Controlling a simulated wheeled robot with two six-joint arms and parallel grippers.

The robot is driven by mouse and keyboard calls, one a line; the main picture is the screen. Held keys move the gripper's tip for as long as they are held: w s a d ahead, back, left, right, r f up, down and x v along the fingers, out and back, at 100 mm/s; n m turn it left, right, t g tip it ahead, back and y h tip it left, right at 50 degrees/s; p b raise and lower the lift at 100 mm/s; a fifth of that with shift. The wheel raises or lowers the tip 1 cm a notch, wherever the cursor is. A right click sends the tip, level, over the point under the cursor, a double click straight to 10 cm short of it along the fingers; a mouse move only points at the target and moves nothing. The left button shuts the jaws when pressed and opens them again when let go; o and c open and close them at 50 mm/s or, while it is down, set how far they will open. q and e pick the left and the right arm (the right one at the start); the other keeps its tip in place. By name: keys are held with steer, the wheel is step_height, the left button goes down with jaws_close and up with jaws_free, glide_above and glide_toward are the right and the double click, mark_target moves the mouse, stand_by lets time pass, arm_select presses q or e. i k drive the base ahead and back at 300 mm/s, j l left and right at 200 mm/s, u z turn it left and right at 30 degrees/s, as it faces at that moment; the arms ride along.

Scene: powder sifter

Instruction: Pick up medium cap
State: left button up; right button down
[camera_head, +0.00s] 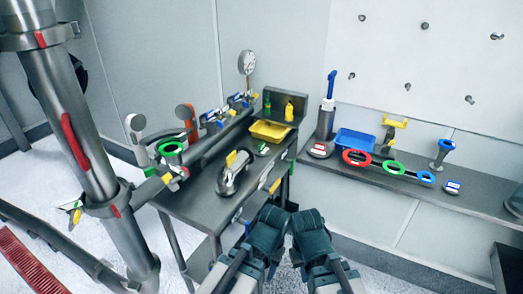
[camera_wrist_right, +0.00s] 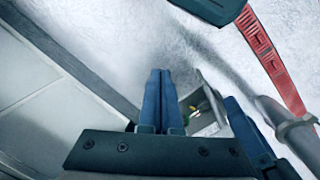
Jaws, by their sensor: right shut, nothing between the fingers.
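A row of three ring-shaped pieces lies on the wall shelf at the right in the head view: a red ring (camera_head: 357,158), a green ring (camera_head: 393,167) and a blue ring (camera_head: 426,177). No piece is plainly marked as the medium cap, so I cannot tell which it is. My right gripper (camera_head: 309,230) is at the bottom centre, in front of the table and shelf, away from these pieces. In the right wrist view its fingers (camera_wrist_right: 161,72) are together and empty. My left gripper (camera_head: 267,232) is close beside it; its fingertips are not clear.
A dark metal table (camera_head: 200,190) holds pipes, gauges, a yellow tray (camera_head: 269,131) and a round-topped metal piece with a yellow part (camera_head: 233,172). A blue tray (camera_head: 354,141) stands on the shelf behind the rings. A large pipe column (camera_head: 75,130) rises at the left.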

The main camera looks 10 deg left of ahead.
mark_target(262, 149)
steer(key=l+u, duration=0.1)
steer(key=u, duration=0.85)
steer(key=i+l+u, duration=0.1)
steer(key=l+u, duration=1)
steer(key=l, duration=0.8)
steer(key=k+l+u, duration=0.15)
steer(key=l, duration=1)
steer(key=u, duration=0.05)
